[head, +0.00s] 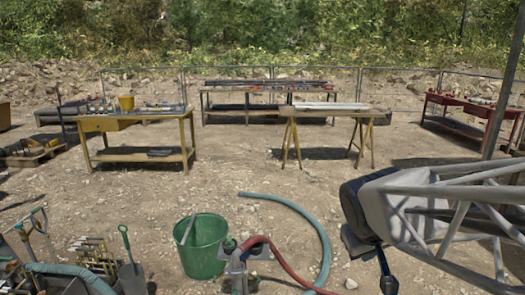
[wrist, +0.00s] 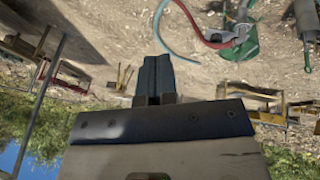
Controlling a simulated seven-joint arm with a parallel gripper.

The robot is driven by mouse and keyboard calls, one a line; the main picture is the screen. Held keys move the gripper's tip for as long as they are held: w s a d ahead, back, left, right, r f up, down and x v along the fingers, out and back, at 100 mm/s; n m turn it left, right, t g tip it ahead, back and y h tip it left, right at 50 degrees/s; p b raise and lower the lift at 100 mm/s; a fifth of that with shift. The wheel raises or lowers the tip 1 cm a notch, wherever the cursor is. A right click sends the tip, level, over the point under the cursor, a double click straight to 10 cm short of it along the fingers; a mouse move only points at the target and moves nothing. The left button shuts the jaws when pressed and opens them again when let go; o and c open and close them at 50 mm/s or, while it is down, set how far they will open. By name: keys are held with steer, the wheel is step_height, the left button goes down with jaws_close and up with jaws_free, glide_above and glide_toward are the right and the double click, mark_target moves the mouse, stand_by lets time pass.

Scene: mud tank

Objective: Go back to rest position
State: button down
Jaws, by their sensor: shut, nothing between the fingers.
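My gripper (head: 388,284) hangs at the lower right of the head view, its dark fingers pointing down over bare ground. In the wrist view the two fingers of my gripper (wrist: 155,62) lie side by side, shut with nothing between them. That view is upside down and shows ground, hoses and benches around the fingers. The gripper touches nothing that I can see. Part of its body is hidden behind a padded grey arm part in the head view.
A green bucket (head: 204,247), a pump (head: 238,265) with a red hose (head: 275,255), and a teal hose (head: 315,225) lie left of my gripper. Tools (head: 95,255) stand at lower left. Yellow bench (head: 135,153), trestle table (head: 325,110) and red bench (head: 470,105) stand farther back. Open dirt lies between.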

steer(key=s+a+f+m+g+y, duration=0.1)
steer(key=s+a+m+g+y, duration=0.1)
steer(key=s, duration=1.1)
steer(key=shift+a+f, duration=0.25)
steer(key=shift+a, duration=0.15)
stand_by(1.6)
